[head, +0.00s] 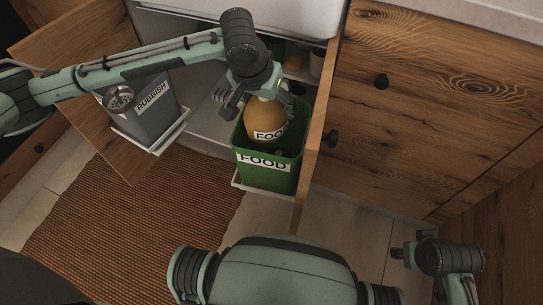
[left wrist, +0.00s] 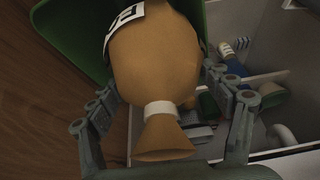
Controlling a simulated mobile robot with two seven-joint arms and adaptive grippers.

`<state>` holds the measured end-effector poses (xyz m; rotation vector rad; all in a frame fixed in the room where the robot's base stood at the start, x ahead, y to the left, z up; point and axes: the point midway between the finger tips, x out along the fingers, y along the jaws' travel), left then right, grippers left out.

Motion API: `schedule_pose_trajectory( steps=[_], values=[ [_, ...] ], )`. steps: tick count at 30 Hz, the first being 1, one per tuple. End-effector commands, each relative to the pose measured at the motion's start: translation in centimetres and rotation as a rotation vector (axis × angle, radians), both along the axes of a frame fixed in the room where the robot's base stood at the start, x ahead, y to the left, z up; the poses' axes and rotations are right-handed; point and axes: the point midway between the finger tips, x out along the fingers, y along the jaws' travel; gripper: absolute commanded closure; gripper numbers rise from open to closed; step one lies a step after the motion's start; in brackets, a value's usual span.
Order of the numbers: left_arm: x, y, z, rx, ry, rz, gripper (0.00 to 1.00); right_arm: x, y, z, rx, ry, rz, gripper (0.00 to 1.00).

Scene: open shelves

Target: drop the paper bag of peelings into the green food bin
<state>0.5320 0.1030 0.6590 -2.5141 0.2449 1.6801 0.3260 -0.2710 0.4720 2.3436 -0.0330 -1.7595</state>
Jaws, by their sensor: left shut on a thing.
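The paper bag of peelings (head: 266,118) is a round tan bag with a FOOD label. In the left wrist view the bag (left wrist: 155,60) has a white band round its neck and a flared top toward the camera. My left gripper (head: 257,103) is shut on the bag from above, one finger on each side. The green food bin (head: 268,178), labelled FOOD, stands directly below, and the bag's lower part is at or just inside its mouth. The bin (left wrist: 72,22) also shows in the left wrist view.
A grey rubbish bin (head: 160,115) on a pull-out holder stands left, with a can (head: 120,98) at its top. An open wooden door (head: 312,125) borders the green bin on the right. Bottles and other items stand inside the cabinet. A brown mat (head: 130,220) covers the floor.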

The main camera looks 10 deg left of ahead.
Motion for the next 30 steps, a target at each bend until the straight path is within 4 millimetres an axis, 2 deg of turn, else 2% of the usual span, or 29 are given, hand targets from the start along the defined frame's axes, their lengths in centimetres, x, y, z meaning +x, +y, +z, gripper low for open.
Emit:
schedule_pose_trajectory(
  steps=[12, 13, 17, 26, 30],
  values=[
    [0.03, -0.01, -0.08, 0.0, -0.001, 0.0, 0.6, -0.14, -0.04, 0.68, -0.004, -0.003, -0.001, 0.6],
    [0.03, -0.01, -0.08, 0.0, -0.001, 0.0, 0.17, -0.14, -0.03, 0.68, -0.004, -0.003, -0.001, 0.6],
    [0.02, 0.0, -0.11, 0.0, -0.001, 0.0, 0.01, -0.14, -0.03, 0.67, -0.004, -0.003, -0.001, 0.6],
    [-0.04, 0.02, -0.23, 0.0, 0.002, 0.0, 0.0, -0.13, -0.04, 0.63, -0.004, -0.003, -0.001, 0.6],
    [-0.22, 0.05, 0.35, 0.0, 0.001, 0.001, 0.0, -0.12, -0.05, 0.57, -0.004, -0.002, -0.001, 0.6]
  ],
)
